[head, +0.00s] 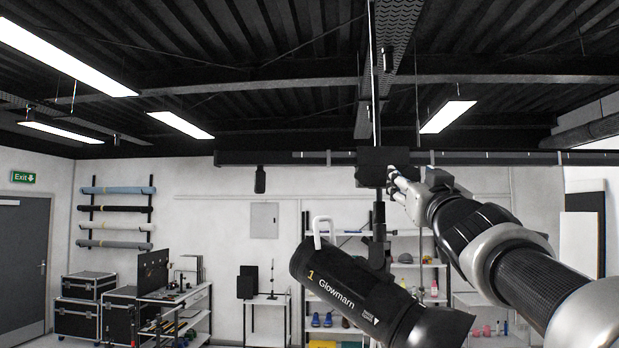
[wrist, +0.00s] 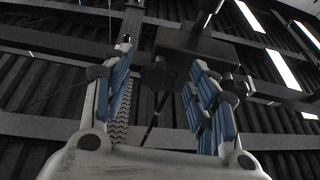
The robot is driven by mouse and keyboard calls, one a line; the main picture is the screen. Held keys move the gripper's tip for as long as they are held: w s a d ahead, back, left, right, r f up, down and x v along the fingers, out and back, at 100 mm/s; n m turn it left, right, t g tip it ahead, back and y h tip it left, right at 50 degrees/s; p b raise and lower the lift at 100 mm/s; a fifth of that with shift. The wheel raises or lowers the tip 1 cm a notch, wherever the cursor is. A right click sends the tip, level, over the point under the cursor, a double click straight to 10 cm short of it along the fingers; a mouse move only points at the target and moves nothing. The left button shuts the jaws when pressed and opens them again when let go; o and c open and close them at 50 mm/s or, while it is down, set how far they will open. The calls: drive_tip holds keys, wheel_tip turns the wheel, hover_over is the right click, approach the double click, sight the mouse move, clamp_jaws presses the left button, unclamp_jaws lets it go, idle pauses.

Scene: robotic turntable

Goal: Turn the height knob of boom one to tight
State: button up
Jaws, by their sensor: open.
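A black clamp block (head: 372,167) sits on the long dark horizontal boom (head: 270,158). A black spotlight (head: 345,282) marked "1 Glowmarn" hangs below the block on a short stem. My gripper (head: 393,180) is close to the right side of the block, reaching in from the right. In the wrist view my gripper (wrist: 163,62) is open, with one blue-padded finger on each side. A small dark knob (wrist: 158,76) shows between the fingers, with space on both sides; the fingers look apart from it. Its exact depth is hard to tell. The knob is not distinguishable in the head view.
A thin vertical rod and cable (head: 374,70) rise above the block. The white handle (head: 322,228) of the spotlight stands up below the boom. A shelf unit (head: 405,238) and a workbench (head: 180,296) stand by the back wall. Open air lies left of the spotlight.

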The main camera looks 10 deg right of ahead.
drive_tip(key=shift+s+r, duration=0.1)
drive_tip(key=shift+s, duration=0.2)
drive_tip(key=shift+w, duration=0.1)
drive_tip(key=c, duration=1.1)
